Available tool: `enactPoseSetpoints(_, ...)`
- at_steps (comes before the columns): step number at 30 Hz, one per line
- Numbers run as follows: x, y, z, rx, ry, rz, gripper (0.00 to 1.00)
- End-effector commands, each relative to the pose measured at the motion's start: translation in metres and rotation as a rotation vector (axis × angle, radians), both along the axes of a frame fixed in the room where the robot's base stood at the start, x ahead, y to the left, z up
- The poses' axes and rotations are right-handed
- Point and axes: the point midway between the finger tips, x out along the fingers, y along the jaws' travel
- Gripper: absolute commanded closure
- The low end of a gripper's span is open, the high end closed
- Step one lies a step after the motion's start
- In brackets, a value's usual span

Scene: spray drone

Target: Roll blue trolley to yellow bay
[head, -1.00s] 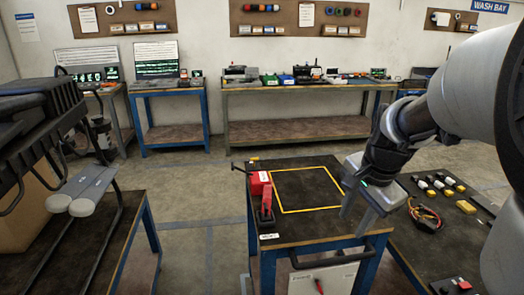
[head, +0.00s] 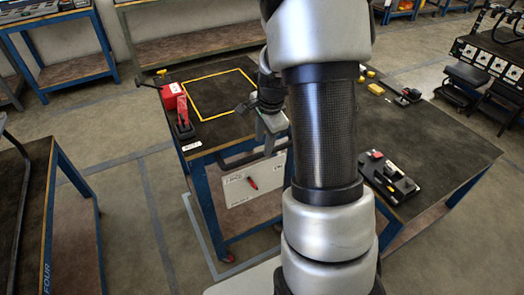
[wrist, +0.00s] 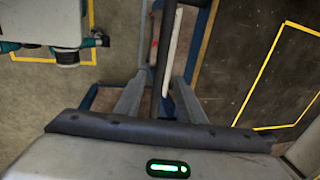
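The blue trolley (head: 203,178) has a blue frame, a dark top with a yellow square outline, and casters. Its dark push handle (head: 240,160) is on the near side, above a white panel with a red-handled tool. My gripper (head: 272,140) is at the right part of this handle, partly hidden by my arm. In the wrist view its two fingers (wrist: 158,85) point down on either side of the dark handle bar (wrist: 167,45), with gaps visible, so it looks open. A yellow line on the floor (wrist: 30,58) shows at upper left; I cannot tell whether it is the yellow bay.
A red box (head: 174,94) and red holder stand on the trolley's left side. A dark-topped bench (head: 445,150) stands close on the right, another table (head: 40,160) on the left. A white body with teal parts (wrist: 45,22) is by the floor line. Floor between left table and trolley is clear.

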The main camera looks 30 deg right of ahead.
Motion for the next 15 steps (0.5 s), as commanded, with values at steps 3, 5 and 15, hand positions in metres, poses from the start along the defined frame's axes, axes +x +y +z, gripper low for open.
enactPoseSetpoints(3, 0.004, 0.000, -0.023, 0.001, 0.002, 0.001, 0.64)
enactPoseSetpoints(5, 0.006, 0.000, -0.031, 0.001, 0.002, 0.001, 0.64)
enactPoseSetpoints(15, 0.010, 0.000, -0.048, 0.000, -0.001, 0.001, 0.64)
